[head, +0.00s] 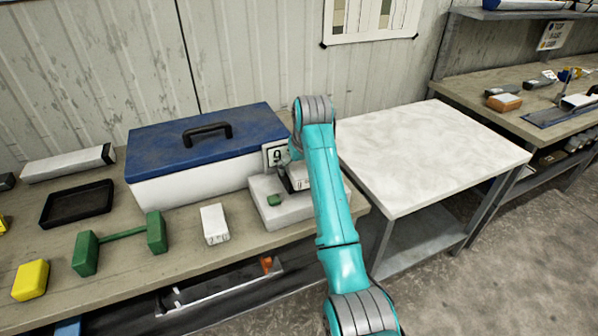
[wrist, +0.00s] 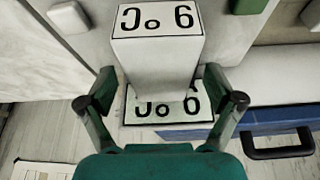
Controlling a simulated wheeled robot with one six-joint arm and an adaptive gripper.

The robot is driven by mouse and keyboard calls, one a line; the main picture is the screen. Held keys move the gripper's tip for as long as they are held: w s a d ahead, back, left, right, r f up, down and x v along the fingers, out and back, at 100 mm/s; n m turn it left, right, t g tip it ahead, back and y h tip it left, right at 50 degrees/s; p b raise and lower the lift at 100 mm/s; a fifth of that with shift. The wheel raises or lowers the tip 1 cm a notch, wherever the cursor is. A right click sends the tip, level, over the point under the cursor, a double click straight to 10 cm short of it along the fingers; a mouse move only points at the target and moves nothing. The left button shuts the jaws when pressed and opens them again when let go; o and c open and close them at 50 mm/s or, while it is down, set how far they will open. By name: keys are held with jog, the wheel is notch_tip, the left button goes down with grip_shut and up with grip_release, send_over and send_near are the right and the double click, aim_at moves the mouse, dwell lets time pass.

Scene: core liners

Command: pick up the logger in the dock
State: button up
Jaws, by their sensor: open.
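The logger is a white block with black characters on its end (wrist: 158,20). In the wrist view it lies between and beyond my open fingers, with a gap on each side. My arm and gripper hide much of the rest. My gripper (head: 293,170) is at the dock's back part, over the logger; its fingers also show in the wrist view (wrist: 162,92). A lettered card (wrist: 170,113) stands behind the logger.
A cooler with a blue lid (head: 210,142) stands close behind and left of the dock. A white lettered block (head: 215,224), a green dumbbell-shaped piece (head: 120,239), a black tray (head: 77,204) and a yellow block (head: 30,279) lie leftward. The white-topped table (head: 425,155) at right is clear.

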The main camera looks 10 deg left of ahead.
jog(key=shift+f, duration=0.35)
dwell(0.6)
jog(key=c, duration=1.3)
jog(key=shift+r, duration=0.1)
